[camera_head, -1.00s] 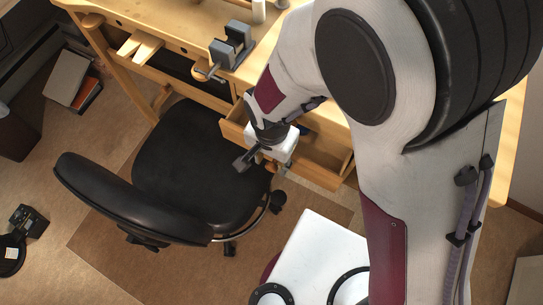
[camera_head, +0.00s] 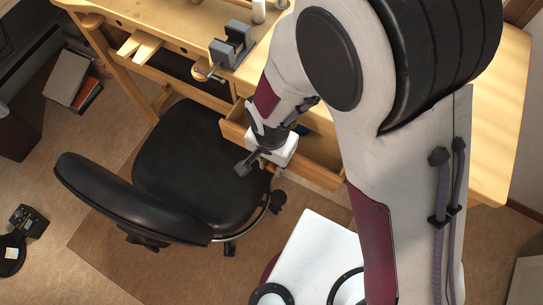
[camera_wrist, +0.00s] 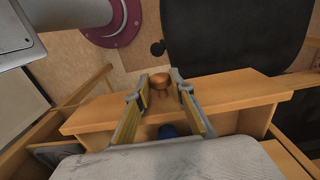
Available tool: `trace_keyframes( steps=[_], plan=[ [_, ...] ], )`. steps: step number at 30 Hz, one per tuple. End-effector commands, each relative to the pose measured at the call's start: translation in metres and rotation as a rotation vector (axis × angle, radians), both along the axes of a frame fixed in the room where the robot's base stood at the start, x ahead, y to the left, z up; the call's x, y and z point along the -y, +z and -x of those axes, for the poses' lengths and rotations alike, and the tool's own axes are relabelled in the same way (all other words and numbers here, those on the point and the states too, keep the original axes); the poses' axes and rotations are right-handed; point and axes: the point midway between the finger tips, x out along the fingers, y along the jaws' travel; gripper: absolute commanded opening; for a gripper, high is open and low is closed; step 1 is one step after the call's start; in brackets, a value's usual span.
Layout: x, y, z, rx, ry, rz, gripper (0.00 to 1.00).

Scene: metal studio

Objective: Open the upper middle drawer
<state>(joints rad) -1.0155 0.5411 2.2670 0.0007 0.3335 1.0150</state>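The wooden drawer (camera_head: 313,168) stands pulled out of the light wood workbench, right of the chair, with part of its inside showing. Its front board (camera_wrist: 235,91) crosses the wrist view. A round brown wooden knob (camera_wrist: 163,85) shows on the far side of that board. My gripper (camera_head: 260,166) is at the drawer front, near the chair seat. In the wrist view my gripper (camera_wrist: 160,79) has its two fingers spread, one to each side of the knob. It looks open; contact with the knob cannot be made out.
A black office chair (camera_head: 180,160) stands close to the left of the drawer. A grey vise (camera_head: 232,45) sits on the workbench top (camera_head: 190,25). A blue item (camera_wrist: 168,130) lies inside the drawer. Brown carpet is free in front of the chair.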

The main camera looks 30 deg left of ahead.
Motion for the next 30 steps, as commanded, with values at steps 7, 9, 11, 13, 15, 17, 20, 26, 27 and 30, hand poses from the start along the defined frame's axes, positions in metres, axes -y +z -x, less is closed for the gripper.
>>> trace_keyframes(
  steps=[7,9,11,13,15,17,20,26,27,30],
  plan=[
    [0.0,0.0,0.011,-0.001,0.002,0.001,0.0],
    [-0.001,0.0,0.019,-0.001,0.004,0.001,0.0],
    [-0.001,0.0,0.026,0.0,0.004,0.0,0.0],
    [-0.001,0.0,0.035,0.0,0.005,0.0,0.0],
    [-0.001,0.0,0.043,0.0,0.004,0.0,0.0],
    [-0.001,0.0,0.05,0.0,0.004,0.0,0.0],
    [-0.001,0.0,0.061,0.001,0.004,-0.001,0.0],
    [-0.001,0.0,0.082,0.0,0.004,-0.001,0.0],
    [-0.001,0.0,0.085,0.001,0.003,-0.001,0.0],
    [-0.001,0.0,0.09,0.001,0.002,-0.002,0.0]
  ],
)
